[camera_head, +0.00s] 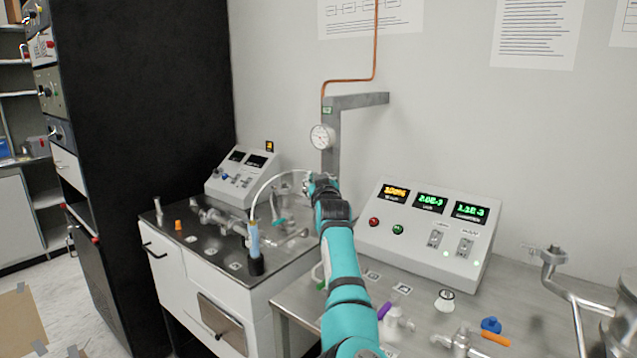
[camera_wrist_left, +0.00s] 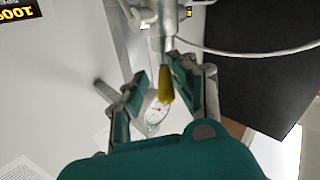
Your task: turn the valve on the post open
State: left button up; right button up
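The grey post (camera_head: 329,156) stands at the back wall in the head view, with a round dial gauge (camera_head: 322,137) on it. In the left wrist view a metal valve (camera_wrist_left: 163,20) with a yellow handle (camera_wrist_left: 166,85) hangs in front of the gauge (camera_wrist_left: 156,112). My left gripper (camera_wrist_left: 157,65) is open, its two teal fingers apart on either side of the yellow handle, with gaps visible. In the head view my left gripper (camera_head: 318,182) is at the post below the gauge, and my forearm and wrist hide the valve. My right gripper is in no view.
A thin clear hose (camera_head: 262,187) curves from the post area to a blue-filled tube (camera_head: 253,240). A control box with displays (camera_head: 425,240) stands right of my arm. Another control box (camera_head: 240,180) is at left. Fittings (camera_head: 396,320) lie on the right bench.

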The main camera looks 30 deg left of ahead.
pick_arm(q)
jog(key=shift+s+a+f, duration=0.15)
jog(key=shift+a+f, duration=0.1)
jog(key=shift+s+a+r, duration=0.1)
jog(key=shift+s, duration=0.05)
jog(key=shift+r, duration=0.1)
notch_tip(320, 180, up, 10)
jog(key=shift+f, duration=0.1)
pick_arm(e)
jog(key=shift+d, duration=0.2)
